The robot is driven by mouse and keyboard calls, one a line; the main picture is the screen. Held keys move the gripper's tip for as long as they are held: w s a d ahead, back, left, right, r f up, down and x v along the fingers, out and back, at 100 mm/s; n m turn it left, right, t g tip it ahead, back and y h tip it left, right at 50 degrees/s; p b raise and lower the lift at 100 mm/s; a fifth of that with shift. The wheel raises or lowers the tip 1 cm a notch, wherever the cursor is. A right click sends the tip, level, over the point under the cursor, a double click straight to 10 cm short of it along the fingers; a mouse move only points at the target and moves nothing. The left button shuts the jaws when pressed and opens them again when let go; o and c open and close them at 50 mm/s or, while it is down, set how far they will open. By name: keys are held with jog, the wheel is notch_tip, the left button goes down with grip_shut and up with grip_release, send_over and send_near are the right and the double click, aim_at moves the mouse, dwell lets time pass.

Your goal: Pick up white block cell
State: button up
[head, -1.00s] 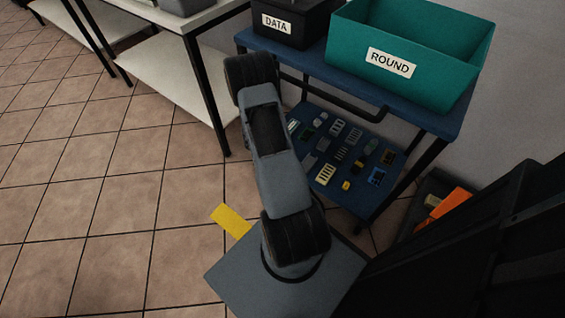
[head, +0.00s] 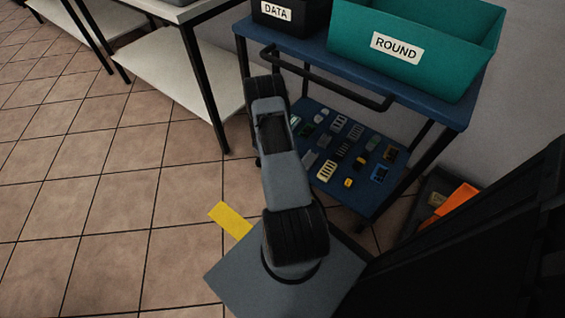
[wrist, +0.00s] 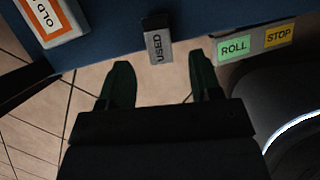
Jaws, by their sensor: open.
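Several small block-like parts lie on the blue lower shelf of the cart in the head view. A grey block marked USED (wrist: 157,46) is at that edge, ahead of the gap between the fingers. A white, orange-edged piece marked OLD (wrist: 47,20) is at upper left. My gripper is hidden in the head view.
The cart's blue top (head: 448,113) carries a teal ROUND bin (head: 440,72) and a black DATA bin (head: 299,22), above the lower shelf. A dark handle bar (head: 330,84) fronts it. Pale ROLL and STOP labels (wrist: 255,42) show at right. Tiled floor at left is open.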

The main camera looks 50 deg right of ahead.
jog(key=shift+b+x, duration=0.35)
jog(key=shift+x, duration=1.1)
jog(key=c, duration=1)
